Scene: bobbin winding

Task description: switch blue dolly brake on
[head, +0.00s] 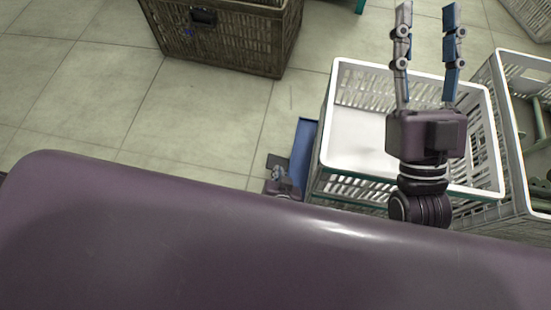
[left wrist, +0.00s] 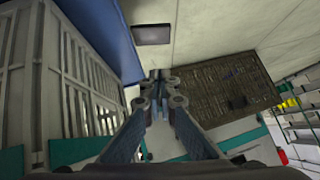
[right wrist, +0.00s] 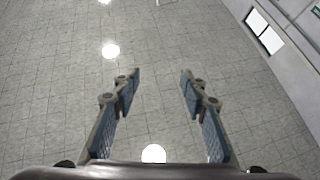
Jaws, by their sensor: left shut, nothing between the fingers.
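The blue dolly (head: 303,145) stands on the floor under the white crate, and its blue side also shows in the left wrist view (left wrist: 105,38). A dark flat plate, which looks like its brake pedal (head: 275,160), sticks out beside it; it also shows in the left wrist view (left wrist: 152,34). My left gripper (head: 279,175) is mostly hidden by my own body in the head view. In the left wrist view its fingers (left wrist: 155,83) are shut and empty, pointing towards the plate; I cannot tell any contact. My right gripper (head: 428,12) is raised, open and empty.
The white crate (head: 345,165) is on the dolly, below my right gripper in the picture. Another white crate (head: 505,130) with parts stands at right. A brown wicker basket (head: 225,45) is at the back. Floor left of the dolly is clear.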

